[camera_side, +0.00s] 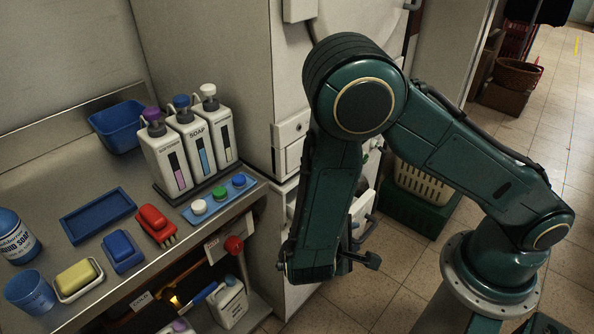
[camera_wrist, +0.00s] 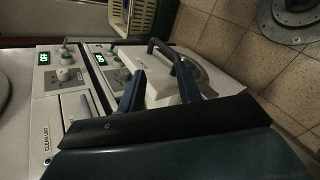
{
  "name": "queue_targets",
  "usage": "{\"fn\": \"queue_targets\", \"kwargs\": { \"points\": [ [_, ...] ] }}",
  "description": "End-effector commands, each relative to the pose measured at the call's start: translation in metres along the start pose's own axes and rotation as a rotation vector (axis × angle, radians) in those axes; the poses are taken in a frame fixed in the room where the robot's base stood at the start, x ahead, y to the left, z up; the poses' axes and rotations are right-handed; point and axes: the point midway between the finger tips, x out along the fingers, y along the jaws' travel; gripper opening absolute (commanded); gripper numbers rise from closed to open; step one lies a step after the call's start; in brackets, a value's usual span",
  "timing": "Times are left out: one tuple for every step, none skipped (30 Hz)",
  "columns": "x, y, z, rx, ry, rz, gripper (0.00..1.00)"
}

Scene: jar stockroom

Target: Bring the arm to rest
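My gripper (camera_side: 370,243) hangs at the lower end of my bent arm, in front of the white cabinet in the side view.
A steel counter (camera_side: 150,262) at the left holds soap dispensers (camera_side: 188,148), a blue tray (camera_side: 98,214), a red brush (camera_side: 155,224) and a blue basin (camera_side: 120,125). White machine panels (camera_wrist: 72,78) with green displays lie near my gripper. Tiled floor (camera_side: 395,285) is open between counter and base.

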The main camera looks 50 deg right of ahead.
Motion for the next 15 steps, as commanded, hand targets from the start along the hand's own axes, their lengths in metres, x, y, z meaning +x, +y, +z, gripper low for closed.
{"fn": "queue_targets", "kwargs": {
  "points": [
    [-0.005,0.007,0.001,0.023,0.003,-0.038,0.34],
    [-0.007,0.010,0.001,0.032,0.004,-0.059,0.34],
    [-0.011,0.015,0.002,0.046,0.006,-0.087,0.34],
    [-0.013,0.018,0.003,0.056,0.009,-0.108,0.34],
    [-0.016,0.021,0.004,0.066,0.011,-0.129,0.34],
    [-0.019,0.026,0.005,0.080,0.014,-0.155,0.34],
    [-0.021,0.029,0.006,0.090,0.016,-0.175,0.34],
    [-0.023,0.033,0.007,0.100,0.018,-0.195,0.34],
    [-0.026,0.038,0.008,0.114,0.023,-0.220,0.34],
    [-0.029,0.042,0.009,0.124,0.027,-0.241,0.34],
    [-0.031,0.045,0.011,0.135,0.031,-0.260,0.34],
    [-0.034,0.050,0.012,0.149,0.037,-0.284,0.34],
    [-0.036,0.054,0.014,0.158,0.041,-0.303,0.34],
    [-0.038,0.058,0.015,0.169,0.046,-0.321,0.34],
    [-0.041,0.063,0.018,0.183,0.052,-0.345,0.34]
  ]
}}
